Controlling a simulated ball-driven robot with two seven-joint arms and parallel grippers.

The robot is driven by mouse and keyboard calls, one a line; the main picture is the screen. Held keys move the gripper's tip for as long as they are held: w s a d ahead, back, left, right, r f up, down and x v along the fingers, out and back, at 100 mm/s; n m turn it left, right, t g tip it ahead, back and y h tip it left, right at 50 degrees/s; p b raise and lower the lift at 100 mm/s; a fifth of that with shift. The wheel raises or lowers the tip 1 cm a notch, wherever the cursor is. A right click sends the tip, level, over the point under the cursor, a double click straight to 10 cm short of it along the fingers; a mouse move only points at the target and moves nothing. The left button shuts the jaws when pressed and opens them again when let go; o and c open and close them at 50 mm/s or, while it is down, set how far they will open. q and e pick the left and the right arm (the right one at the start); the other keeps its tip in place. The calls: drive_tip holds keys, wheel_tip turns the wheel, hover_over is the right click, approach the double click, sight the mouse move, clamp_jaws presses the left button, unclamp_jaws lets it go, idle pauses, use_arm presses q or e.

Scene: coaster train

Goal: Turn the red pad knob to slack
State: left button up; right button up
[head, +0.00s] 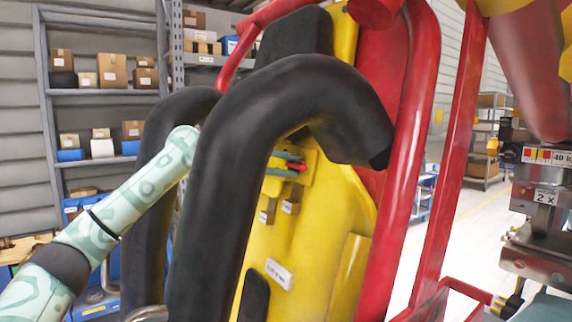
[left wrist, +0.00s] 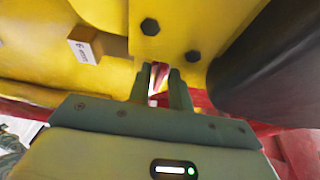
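The small red pad knob (head: 299,167) sits on a yellow bracket on the yellow seat back (head: 318,225), seen through the gap beside the black padded restraint. My left gripper (head: 291,163) reaches in behind the restraint, its fingertips at the knob. In the left wrist view, the two fingers (left wrist: 160,78) stand apart on either side of a narrow red part (left wrist: 159,76), with a pale strip beside it. Whether either finger touches it is hard to tell. The knob's setting cannot be read. My right gripper is in neither view.
The thick black restraint (head: 235,160) crosses in front of my left forearm. A red post (head: 412,150) stands right of the seat. Small tags (head: 289,205) hang below the knob. Grey shelves with boxes (head: 112,70) line the back left. A metal device with labels (head: 545,200) is at right.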

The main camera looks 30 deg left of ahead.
use_arm(q)
clamp_jaws()
drive_tip(key=shift+f, duration=0.1)
drive_tip(key=n+b, duration=0.1)
drive_tip(key=n+t+b, duration=0.1)
drive_tip(key=shift+f+n+h, duration=0.25)
drive_tip(key=shift+n+h, duration=0.05)
drive_tip(key=shift+n, duration=0.1)
drive_tip(key=n+t, duration=0.1)
drive_tip(key=n, duration=0.1)
drive_tip(key=n+t+b, duration=0.1)
drive_tip(key=n, duration=0.2)
drive_tip(key=shift+s+d+f, duration=0.1)
drive_tip(key=shift+f, duration=0.05)
drive_tip(key=n+t, duration=0.1)
drive_tip(key=n, duration=0.4)
drive_tip(key=n+t+y, duration=0.1)
drive_tip(key=n, duration=0.1)
drive_tip(key=shift+s+d+f+t+y+p, duration=0.1)
drive_tip(key=shift+d+f+t+y+p, duration=0.1)
drive_tip(key=shift+t+y+p, duration=0.15)
drive_tip(key=shift+n, duration=0.4)
